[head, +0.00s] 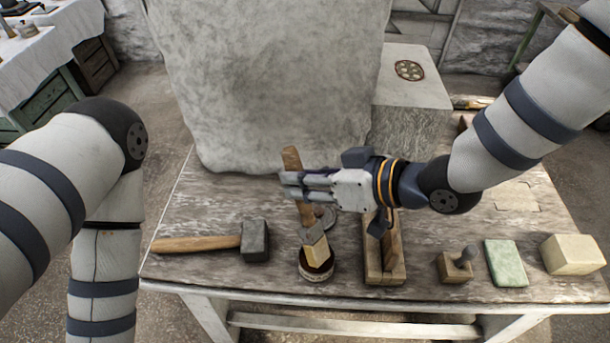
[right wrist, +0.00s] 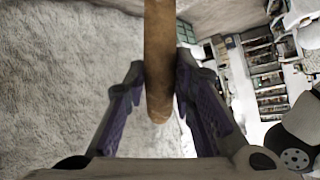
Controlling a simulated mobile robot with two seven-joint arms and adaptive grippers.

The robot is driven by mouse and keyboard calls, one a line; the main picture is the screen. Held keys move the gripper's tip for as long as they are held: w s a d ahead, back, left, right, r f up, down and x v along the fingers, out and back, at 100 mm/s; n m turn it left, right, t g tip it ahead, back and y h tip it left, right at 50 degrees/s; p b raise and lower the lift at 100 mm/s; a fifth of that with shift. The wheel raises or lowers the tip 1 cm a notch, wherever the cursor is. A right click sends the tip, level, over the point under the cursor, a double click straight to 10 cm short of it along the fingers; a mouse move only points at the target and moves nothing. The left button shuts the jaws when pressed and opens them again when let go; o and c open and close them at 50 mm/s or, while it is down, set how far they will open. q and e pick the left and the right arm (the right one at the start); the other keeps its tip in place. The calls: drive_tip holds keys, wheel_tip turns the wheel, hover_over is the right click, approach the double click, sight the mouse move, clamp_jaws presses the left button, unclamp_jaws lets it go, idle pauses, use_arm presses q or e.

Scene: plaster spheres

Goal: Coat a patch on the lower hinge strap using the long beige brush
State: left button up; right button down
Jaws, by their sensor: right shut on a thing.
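The long beige brush (head: 313,236) has a wooden handle, a grey ferrule and pale yellow bristles. My right gripper (head: 291,187) is shut on its handle and holds it slightly tilted, bristles down. The bristles are at the mouth of a small round jar (head: 317,275) near the table's front; I cannot tell how deep they reach. In the right wrist view the handle (right wrist: 158,65) runs between the fingers (right wrist: 160,95). My left arm comes in at the left, but its gripper is out of view. I cannot make out a hinge strap in either view.
A mallet (head: 254,240) lies left of the jar on the worn table (head: 200,215). To the right stand a wooden plane-like tool (head: 385,277), a small knobbed block (head: 455,265), a green slab (head: 506,263) and a cream block (head: 572,254). A big rough slab (head: 265,80) rises behind.

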use_arm(q)
drive_tip(key=shift+s+f, duration=0.15)
drive_tip(key=shift+s, duration=0.05)
use_arm(e)
drive_tip(key=shift+f, duration=0.5)
use_arm(q)
drive_tip(key=shift+w, duration=0.1)
use_arm(e)
drive_tip(key=shift+f, duration=0.1)
idle(0.9)
drive_tip(key=shift+r+p, duration=1.45)
drive_tip(key=shift+r, duration=2.2)
use_arm(q)
drive_tip(key=shift+t, duration=0.7)
drive_tip(key=w+r, duration=0.3)
drive_tip(key=shift+w+r, duration=0.3)
drive_tip(key=shift+r, duration=0.05)
use_arm(e)
drive_tip(key=shift+f, duration=0.1)
